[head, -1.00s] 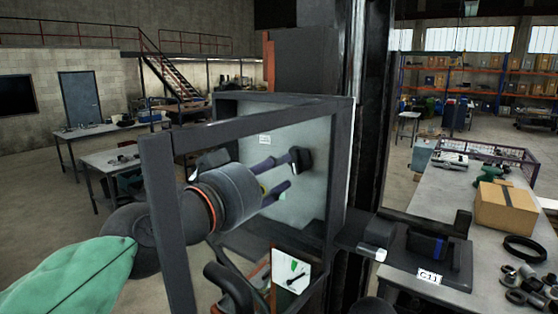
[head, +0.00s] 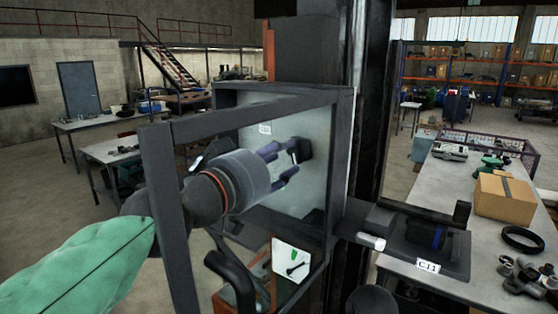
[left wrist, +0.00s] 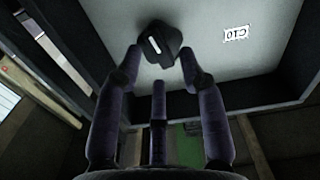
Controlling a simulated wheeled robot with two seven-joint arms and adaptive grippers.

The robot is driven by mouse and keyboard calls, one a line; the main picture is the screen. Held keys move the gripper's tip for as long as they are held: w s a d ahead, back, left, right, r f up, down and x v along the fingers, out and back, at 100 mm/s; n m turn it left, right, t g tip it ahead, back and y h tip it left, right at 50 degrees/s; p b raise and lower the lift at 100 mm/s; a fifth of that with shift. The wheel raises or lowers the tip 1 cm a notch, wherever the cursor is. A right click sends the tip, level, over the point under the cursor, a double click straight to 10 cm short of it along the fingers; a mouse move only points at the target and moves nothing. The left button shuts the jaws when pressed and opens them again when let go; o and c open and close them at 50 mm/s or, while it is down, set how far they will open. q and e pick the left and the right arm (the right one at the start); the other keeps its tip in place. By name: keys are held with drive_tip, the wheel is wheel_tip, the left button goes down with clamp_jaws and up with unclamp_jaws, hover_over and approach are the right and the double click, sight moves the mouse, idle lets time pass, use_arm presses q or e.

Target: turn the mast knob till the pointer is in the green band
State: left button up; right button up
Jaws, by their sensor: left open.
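The dark mast knob (head: 301,149) sits on the pale back panel of an open-fronted box (head: 345,130). It also shows in the left wrist view (left wrist: 160,45) with a white mark on its face. My left gripper (head: 285,159) is open, its purple-grey fingers reaching toward the knob. In the left wrist view the fingertips (left wrist: 160,62) lie on either side of the knob's lower part; I cannot tell whether they touch. A white dial (head: 292,260) below the box carries a green band (head: 294,254) and a black pointer (head: 298,268). The pointer lies below the green band.
A label reading C10 (left wrist: 236,33) is on the panel beside the knob. A shelf marked C11 (head: 428,267) juts out right of the mast. A workbench (head: 450,205) at right holds a cardboard box (head: 504,200).

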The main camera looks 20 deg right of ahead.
idle(0.3)
use_arm(q)
drive_tip(key=shift+x, duration=0.9)
clamp_jaws()
